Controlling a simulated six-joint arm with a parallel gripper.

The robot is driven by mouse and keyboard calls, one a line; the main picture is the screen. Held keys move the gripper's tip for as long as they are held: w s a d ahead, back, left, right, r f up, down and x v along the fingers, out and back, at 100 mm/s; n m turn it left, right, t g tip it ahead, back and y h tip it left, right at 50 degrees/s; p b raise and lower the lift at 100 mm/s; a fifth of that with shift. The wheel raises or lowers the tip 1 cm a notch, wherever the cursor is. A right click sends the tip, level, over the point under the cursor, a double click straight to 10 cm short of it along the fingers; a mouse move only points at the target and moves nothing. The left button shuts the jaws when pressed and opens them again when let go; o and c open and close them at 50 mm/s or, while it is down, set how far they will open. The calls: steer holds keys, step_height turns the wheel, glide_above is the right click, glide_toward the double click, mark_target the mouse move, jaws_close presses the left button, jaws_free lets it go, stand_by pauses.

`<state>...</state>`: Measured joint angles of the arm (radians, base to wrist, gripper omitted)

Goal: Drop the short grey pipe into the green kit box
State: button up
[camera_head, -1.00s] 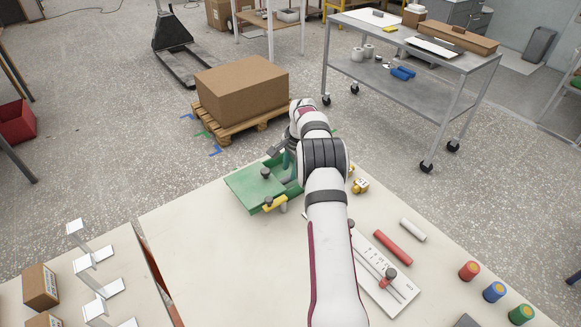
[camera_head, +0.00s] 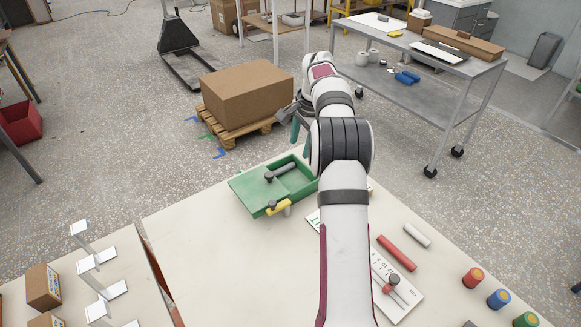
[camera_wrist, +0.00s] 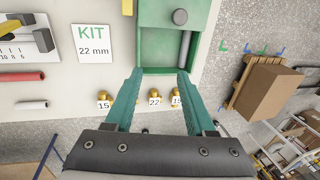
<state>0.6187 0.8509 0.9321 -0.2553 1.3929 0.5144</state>
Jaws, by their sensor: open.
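The green kit box (camera_head: 243,191) sits at the far edge of the table, its lid with a dark knob (camera_head: 268,176) covering part of it. A short grey pipe (camera_head: 285,168) lies in the uncovered part. In the wrist view the pipe (camera_wrist: 185,48) lies along the right wall of the box (camera_wrist: 146,52), with its upper end close to the lid. My gripper (camera_wrist: 159,76) is open and empty, its teal fingers apart over the near edge of the box. In the head view it is raised beyond the box and partly hidden by my arm.
Brass fittings (camera_wrist: 154,98) with number tags stand beside the box. A KIT 22 mm card (camera_wrist: 93,43), red pipe (camera_head: 397,253), whitish pipe (camera_head: 417,236) and sliding gauge (camera_head: 400,296) lie on the table. The table's left-middle is clear.

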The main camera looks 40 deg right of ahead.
steer(key=s+a+r+n+g+y, duration=0.1)
steer(key=s+a+r+n, duration=0.3)
steer(key=a, duration=0.7)
steer(key=s+a+r+n, duration=0.2)
steer(key=s+a+r, duration=0.4)
steer(key=a, duration=0.5)
steer(key=s+a+f+n, duration=0.2)
steer(key=s+a, duration=0.2)
steer(key=s, duration=0.4)
steer(key=s+a+f+n+g, duration=0.1)
steer(key=s+a, duration=0.3)
steer(key=s, duration=0.4)
steer(key=s+a+f+n, duration=0.3)
steer(key=s+a, duration=0.1)
steer(key=s, duration=0.5)
steer(key=shift+f+n+g+y, duration=0.3)
steer(key=shift+f+g+y, duration=0.1)
